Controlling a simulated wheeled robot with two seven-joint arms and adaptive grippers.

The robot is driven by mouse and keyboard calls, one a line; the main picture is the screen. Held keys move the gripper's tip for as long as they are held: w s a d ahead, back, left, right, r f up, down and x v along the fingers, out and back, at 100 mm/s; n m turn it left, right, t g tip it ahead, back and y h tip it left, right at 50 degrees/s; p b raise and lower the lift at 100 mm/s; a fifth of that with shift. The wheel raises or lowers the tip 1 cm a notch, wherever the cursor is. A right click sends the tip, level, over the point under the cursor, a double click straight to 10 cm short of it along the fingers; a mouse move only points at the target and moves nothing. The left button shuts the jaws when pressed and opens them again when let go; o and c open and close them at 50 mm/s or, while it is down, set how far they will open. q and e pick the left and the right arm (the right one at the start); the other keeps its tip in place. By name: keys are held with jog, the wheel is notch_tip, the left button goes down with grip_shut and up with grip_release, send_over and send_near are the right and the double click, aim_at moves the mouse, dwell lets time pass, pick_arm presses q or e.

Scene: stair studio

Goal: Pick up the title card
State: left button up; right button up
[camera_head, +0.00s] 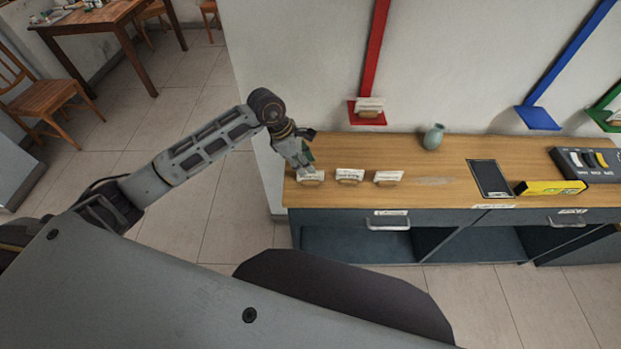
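Three small white title cards in wooden holders stand in a row at the left part of the wooden counter (455,150): a left card (311,177), a middle card (349,175) and a right card (388,177). Their print is too small to read. My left gripper (304,165) reaches down over the counter's left end, right at the left card. I cannot tell whether its fingers touch the card or are open or shut. My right gripper is not in view.
A red ledge (366,119) with another card and a blue ledge (538,119) are on the wall behind. A drawer handle (388,225) sticks out in front.

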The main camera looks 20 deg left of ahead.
aim_at(311, 177)
pick_arm(q)
jog(key=shift+f, duration=0.1)
jog(key=shift+p+x, duration=0.55)
jog(key=shift+x, duration=2)
grip_shut()
